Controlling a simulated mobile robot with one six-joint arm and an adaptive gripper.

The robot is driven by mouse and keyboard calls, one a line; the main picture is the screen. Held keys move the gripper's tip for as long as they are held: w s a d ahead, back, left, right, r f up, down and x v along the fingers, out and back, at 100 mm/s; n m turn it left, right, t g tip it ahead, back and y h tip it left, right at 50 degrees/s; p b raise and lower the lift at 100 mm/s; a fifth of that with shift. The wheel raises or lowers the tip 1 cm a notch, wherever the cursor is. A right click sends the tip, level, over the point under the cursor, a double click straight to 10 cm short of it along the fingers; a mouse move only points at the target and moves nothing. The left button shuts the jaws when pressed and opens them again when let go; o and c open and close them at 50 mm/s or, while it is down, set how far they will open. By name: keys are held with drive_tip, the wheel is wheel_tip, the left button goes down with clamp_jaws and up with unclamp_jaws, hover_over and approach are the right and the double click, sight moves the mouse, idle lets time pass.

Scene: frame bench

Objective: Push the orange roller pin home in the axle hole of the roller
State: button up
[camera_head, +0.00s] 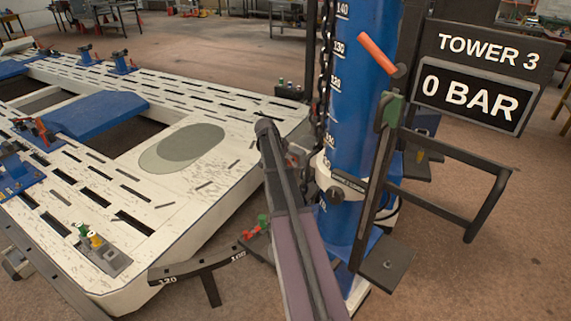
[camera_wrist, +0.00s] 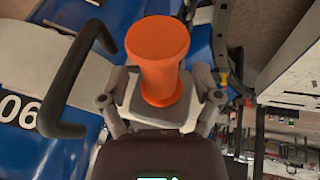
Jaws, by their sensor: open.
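The orange roller pin (camera_wrist: 158,55) shows in the wrist view, with a wide round head toward the camera and a narrower shank below. My gripper (camera_wrist: 161,98) is open, with one finger on each side of the pin's lower part. Whether the fingers touch the pin cannot be told. The pin's lower end and the axle hole are hidden, so its depth cannot be read. I cannot make out the roller clearly. In the head view my arm reaches to the left side of the blue tower (camera_head: 352,105), and the gripper there is mostly hidden by the arm.
A black curved handle (camera_wrist: 72,75) stands close left of the gripper in the wrist view. In the head view, a chain (camera_head: 325,60) hangs along the tower. An orange-gripped lever (camera_head: 377,53) and black bar (camera_head: 460,160) stand right. The white slotted bench (camera_head: 215,100) lies left.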

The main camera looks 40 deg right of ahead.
drive_tip(key=shift+d+f, duration=0.1)
drive_tip(key=shift+f, duration=0.15)
clamp_jaws()
drive_tip(key=shift+s, duration=0.1)
drive_tip(key=shift+d, duration=0.1)
idle(0.5)
unclamp_jaws()
idle(0.3)
